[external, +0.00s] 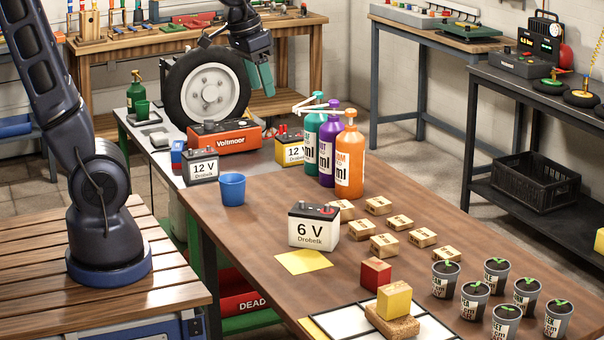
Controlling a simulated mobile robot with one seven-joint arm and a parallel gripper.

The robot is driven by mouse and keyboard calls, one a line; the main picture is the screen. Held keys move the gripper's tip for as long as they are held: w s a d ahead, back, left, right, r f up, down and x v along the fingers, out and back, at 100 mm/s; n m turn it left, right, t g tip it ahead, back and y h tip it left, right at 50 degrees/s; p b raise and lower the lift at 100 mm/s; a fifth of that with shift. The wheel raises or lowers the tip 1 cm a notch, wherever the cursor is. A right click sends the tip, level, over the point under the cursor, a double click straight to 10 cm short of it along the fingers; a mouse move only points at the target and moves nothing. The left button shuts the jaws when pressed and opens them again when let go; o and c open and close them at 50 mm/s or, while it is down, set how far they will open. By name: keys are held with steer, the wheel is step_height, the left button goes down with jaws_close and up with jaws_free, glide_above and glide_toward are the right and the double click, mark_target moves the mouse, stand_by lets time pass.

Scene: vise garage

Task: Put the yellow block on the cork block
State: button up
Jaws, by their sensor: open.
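The yellow block (394,301) sits on top of the cork block (404,326), near the front of the brown table. The two look in contact, with the yellow block roughly upright. My gripper (258,76) is at the top of the external view, near the black tyre and far from both blocks. It is open, and I see nothing held in it. Its fingers show only in part.
A red block (376,274) stands just behind the yellow block. Potted seedlings (474,299) stand to the right, and small wooden blocks (385,246) lie behind. A 6 V battery (314,226) and tall bottles (350,160) stand farther back.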

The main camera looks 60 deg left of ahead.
steer(key=s+a+t, duration=0.1)
steer(key=s+a, duration=0.6)
steer(key=s, duration=0.3)
steer(key=shift+t, duration=0.3)
